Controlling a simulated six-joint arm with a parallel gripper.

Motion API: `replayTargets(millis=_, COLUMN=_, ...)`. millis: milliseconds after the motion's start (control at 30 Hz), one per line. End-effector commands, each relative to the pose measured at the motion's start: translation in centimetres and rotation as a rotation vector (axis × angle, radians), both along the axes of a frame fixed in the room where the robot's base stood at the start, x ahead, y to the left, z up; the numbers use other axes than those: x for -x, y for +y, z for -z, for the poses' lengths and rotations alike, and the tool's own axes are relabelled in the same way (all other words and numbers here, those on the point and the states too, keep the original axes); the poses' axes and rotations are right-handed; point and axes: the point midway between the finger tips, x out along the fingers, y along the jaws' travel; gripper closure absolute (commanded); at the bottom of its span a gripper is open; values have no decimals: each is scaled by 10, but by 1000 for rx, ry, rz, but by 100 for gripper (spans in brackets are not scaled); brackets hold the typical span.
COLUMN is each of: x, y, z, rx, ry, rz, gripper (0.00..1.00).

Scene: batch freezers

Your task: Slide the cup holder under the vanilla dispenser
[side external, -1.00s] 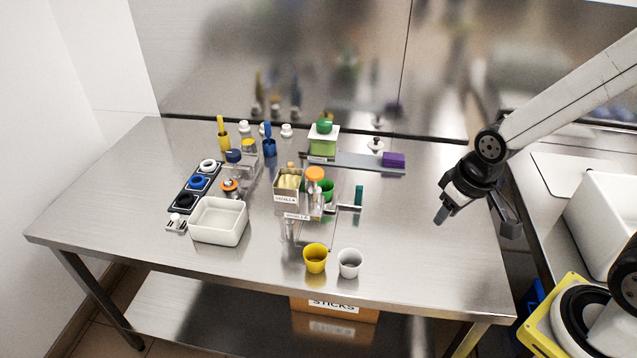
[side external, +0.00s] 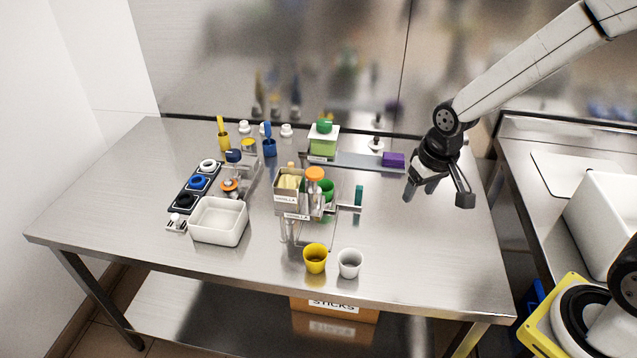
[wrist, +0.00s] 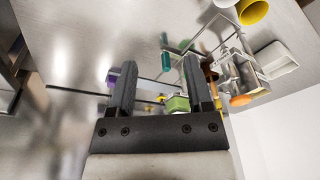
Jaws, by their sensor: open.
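The vanilla dispenser (side external: 289,190), a beige box labelled VANILLA, stands mid-table in the side view. An orange knob (side external: 315,173) and a teal handle (side external: 359,195) are at its right. The teal handle also shows in the wrist view (wrist: 164,41). A grey rail (side external: 352,160) with a purple block (side external: 393,160) lies behind it to the right. I cannot tell for sure which part is the cup holder. My gripper (side external: 437,196) is open and empty, above the right of the table, right of the teal handle and apart from everything. Its fingers also show in the wrist view (wrist: 158,68).
A yellow cup (side external: 315,259) and a white cup (side external: 349,264) stand at the front. A green-topped box (side external: 323,141) stands behind the dispenser. A white tub (side external: 218,222) and a dark rack (side external: 194,187) are at left. The table's right front is clear.

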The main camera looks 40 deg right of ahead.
Motion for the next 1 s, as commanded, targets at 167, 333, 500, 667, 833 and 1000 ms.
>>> replayTargets(millis=167, x=-46, y=-5, z=9, rx=-17, ry=33, rz=106, gripper=35)
replayTargets(millis=333, x=-85, y=-10, z=20, rx=-30, ry=63, rz=207, gripper=35)
replayTargets(millis=500, x=-120, y=-15, z=36, rx=-41, ry=92, rz=308, gripper=35)
replayTargets(millis=667, x=-150, y=-21, z=53, rx=-49, ry=119, rz=404, gripper=35)
replayTargets(millis=833, x=-177, y=-27, z=74, rx=-55, ry=146, rz=503, gripper=35)
replayTargets(millis=1000, x=-195, y=-32, z=90, rx=-58, ry=166, rz=578, gripper=35)
